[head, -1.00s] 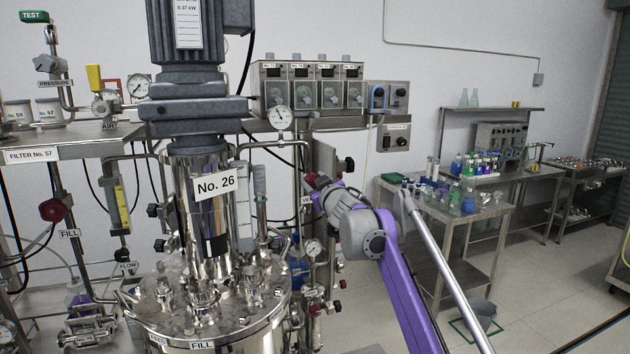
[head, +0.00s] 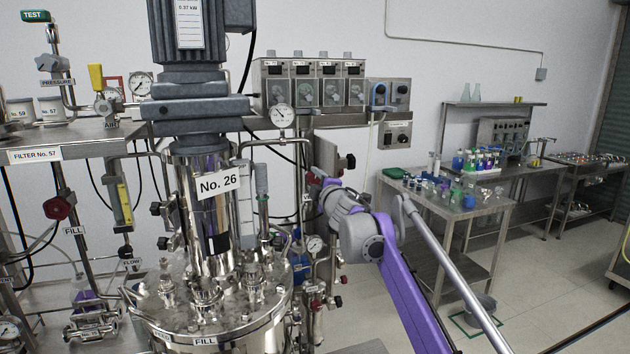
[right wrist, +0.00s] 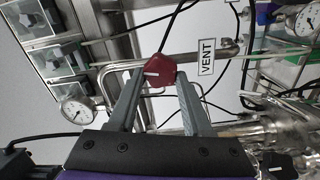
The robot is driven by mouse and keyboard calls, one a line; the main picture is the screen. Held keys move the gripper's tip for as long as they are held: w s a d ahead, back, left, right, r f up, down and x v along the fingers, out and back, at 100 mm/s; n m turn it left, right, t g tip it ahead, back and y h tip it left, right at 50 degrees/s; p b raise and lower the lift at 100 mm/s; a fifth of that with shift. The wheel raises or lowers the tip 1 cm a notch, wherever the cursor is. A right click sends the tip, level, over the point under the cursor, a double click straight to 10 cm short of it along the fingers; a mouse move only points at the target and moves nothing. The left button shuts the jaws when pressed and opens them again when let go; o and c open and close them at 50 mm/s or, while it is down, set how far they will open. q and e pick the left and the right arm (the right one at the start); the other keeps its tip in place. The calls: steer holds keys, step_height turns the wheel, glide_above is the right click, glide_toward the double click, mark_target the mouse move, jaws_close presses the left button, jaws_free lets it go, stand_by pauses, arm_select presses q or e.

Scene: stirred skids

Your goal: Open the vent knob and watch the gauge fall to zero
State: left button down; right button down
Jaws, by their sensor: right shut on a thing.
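The vent knob (right wrist: 160,70) is red with a white line on its face, beside a VENT label (right wrist: 206,57) in the right wrist view. My right gripper (right wrist: 160,76) is shut on it, one finger at each side. In the head view my right gripper (head: 325,184) largely hides the knob, right of the vessel marked No. 26 (head: 218,182). A round white gauge (head: 281,116) stands above; it seems to be the gauge (right wrist: 76,111) at left in the right wrist view. Its reading is too small to tell. My left gripper is out of view.
A smaller gauge (head: 314,244) and pipes with valves crowd the space below the gripper. The steel vessel lid (head: 170,310) is close on the left.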

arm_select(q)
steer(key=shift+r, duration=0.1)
arm_select(e)
steer(key=n, duration=0.6)
steer(key=shift+f+n, duration=0.1)
steer(key=shift+n, duration=0.2)
stand_by(0.4)
steer(key=shift+c, duration=1.6)
jaws_free()
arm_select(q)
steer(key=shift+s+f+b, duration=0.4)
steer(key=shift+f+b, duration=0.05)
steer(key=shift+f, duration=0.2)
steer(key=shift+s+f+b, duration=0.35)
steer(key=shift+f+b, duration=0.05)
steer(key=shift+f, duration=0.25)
arm_select(e)
steer(key=v, duration=1)
steer(key=shift+s, duration=0.4)
steer(key=shift+d, duration=0.1)
